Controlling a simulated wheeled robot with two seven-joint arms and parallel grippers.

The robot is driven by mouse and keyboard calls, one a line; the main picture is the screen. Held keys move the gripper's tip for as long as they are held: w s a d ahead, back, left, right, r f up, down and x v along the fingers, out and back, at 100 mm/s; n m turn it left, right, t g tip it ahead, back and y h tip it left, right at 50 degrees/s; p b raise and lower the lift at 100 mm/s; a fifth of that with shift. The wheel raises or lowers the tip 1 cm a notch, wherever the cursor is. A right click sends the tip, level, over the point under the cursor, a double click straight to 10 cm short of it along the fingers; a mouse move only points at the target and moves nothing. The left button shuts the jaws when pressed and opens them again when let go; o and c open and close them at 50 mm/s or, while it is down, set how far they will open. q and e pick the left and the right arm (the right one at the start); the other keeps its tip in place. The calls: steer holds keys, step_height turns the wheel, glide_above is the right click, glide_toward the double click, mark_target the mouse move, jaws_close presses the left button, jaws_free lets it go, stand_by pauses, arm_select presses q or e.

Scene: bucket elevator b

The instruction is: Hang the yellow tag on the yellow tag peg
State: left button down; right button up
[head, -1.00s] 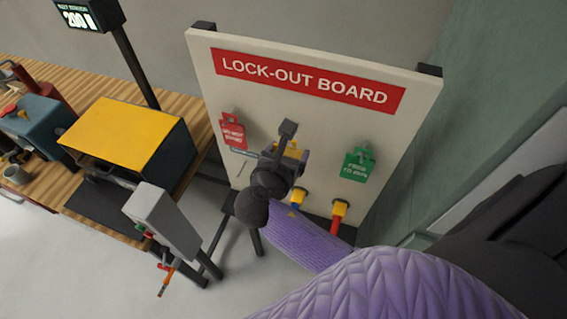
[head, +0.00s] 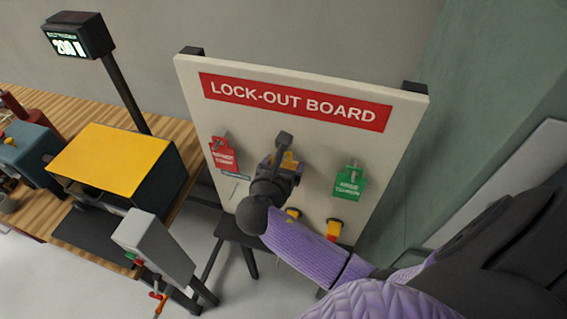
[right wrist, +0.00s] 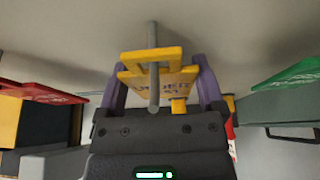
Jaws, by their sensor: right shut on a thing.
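My right gripper (right wrist: 155,90) is shut on the yellow tag (right wrist: 178,80), which sits between its two purple fingers. The arm hides the peg there. My left gripper is not in view.
A red tag (head: 222,153) hangs left of the gripper and a green tag (head: 348,182) hangs right. Yellow-topped items (head: 334,228) sit low on the board. A workbench (head: 180,115) with a yellow-topped box (head: 110,155) and a grey box on a stand (head: 150,240) are at left.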

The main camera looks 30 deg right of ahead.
steer(key=o, duration=1)
steer(key=shift+c, duration=0.2)
steer(key=v, duration=1)
steer(key=s+f+m+g+y, duration=0.3)
steer(key=s+m+y, duration=0.25)
steer(key=m, duration=0.65)
steer(key=s+f+m+g+y, duration=0.25)
steer(key=s+m+y, duration=0.35)
steer(key=m, duration=0.5)
step_height(320, 180, down, 34)
steer(key=s+a+m+g+h+b, duration=0.1)
steer(key=s+b, duration=0.2)
steer(key=b, duration=1.4)
steer(key=s+d+f+b, duration=0.1)
steer(key=s+f+b, duration=0.3)
steer(key=f, duration=0.5)
steer(key=s+d+f+g+b, duration=0.1)
steer(key=s+f+b, duration=0.4)
steer(key=f, duration=0.4)
steer(key=s+d+f+b, duration=0.1)
steer(key=s+f+b, duration=0.4)
steer(key=f, duration=0.4)
steer(key=shift+f+g+b, duration=0.35)
steer(key=shift+f+b, duration=0.05)
steer(key=shift+b, duration=0.2)
